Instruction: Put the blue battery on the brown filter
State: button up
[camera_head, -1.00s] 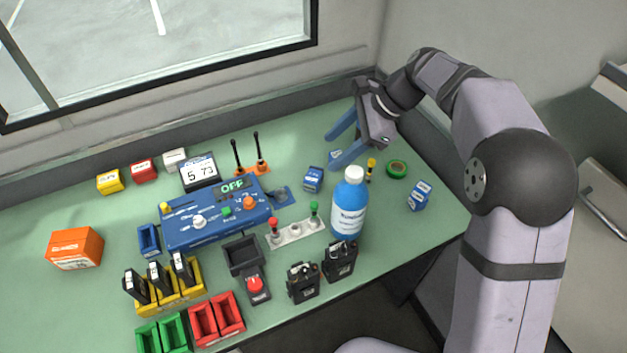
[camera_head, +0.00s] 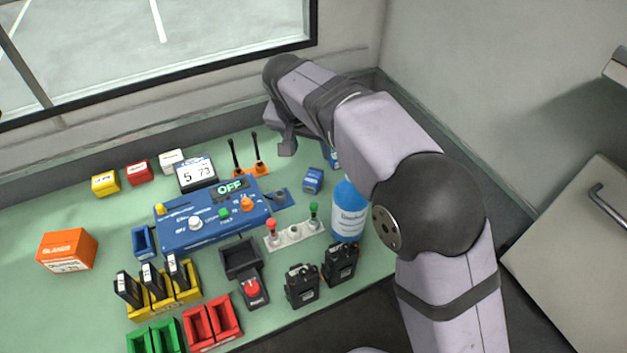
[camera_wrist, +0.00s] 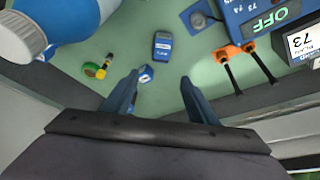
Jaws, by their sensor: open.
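My gripper (camera_wrist: 159,82) is open and empty; in the wrist view its two blue fingers point at the green table. A small blue box with a white label (camera_wrist: 146,73) lies just beyond the left finger; it is mostly hidden in the head view. A blue block with a dark face (camera_wrist: 163,45) lies farther off and shows in the head view (camera_head: 313,181). I cannot tell which of these is the blue battery. I see nothing I can clearly name as the brown filter.
The blue control box (camera_head: 205,227), orange stand with two black rods (camera_head: 258,168) and display (camera_head: 196,173) are nearby. A yellow-topped thing (camera_wrist: 103,72) and green roll (camera_wrist: 90,68) show left.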

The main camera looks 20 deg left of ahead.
send_near(313, 175)
jog(key=x, duration=0.3)
jog(key=shift+s+d, duration=0.15)
jog(key=shift+s, duration=0.05)
jog(key=shift+p+x, duration=1.15)
jog(key=shift+x, duration=2.45)
jog(key=shift+w, duration=0.1)
jog(key=shift+c, duration=0.3)
jog(key=shift+r, duration=0.1)
grip_shut()
